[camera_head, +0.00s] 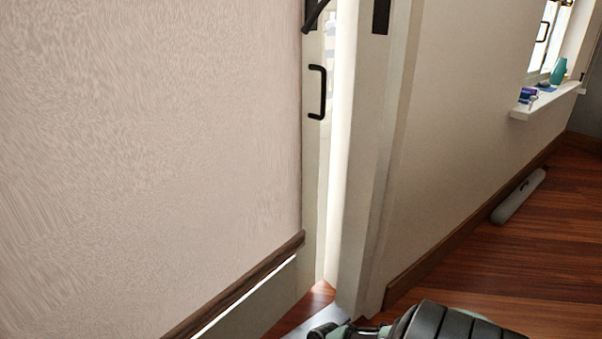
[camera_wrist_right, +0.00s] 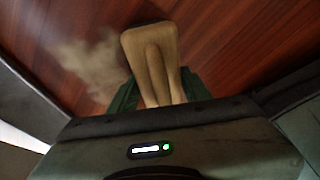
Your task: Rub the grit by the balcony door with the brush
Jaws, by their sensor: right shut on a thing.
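The brush (camera_wrist_right: 152,50), tan with a broad rounded end and a groove down its middle, is held in my right gripper (camera_wrist_right: 158,88). The gripper's green fingers show on both sides of it. The grit (camera_wrist_right: 90,66) is a pale dusty patch on the wooden floor, just left of the brush in the wrist view. Whether the brush touches the floor is hard to tell. The balcony door (camera_head: 312,170), with a black handle, stands slightly ajar in the head view. The grit and brush are not visible there. My left gripper is not in view.
A pale blind or panel (camera_head: 150,140) with a dark lower bar fills the left. The white door frame (camera_head: 370,150) rises beside the gap. A grey cylinder (camera_head: 518,197) lies by the right wall. A windowsill (camera_head: 545,100) holds small items.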

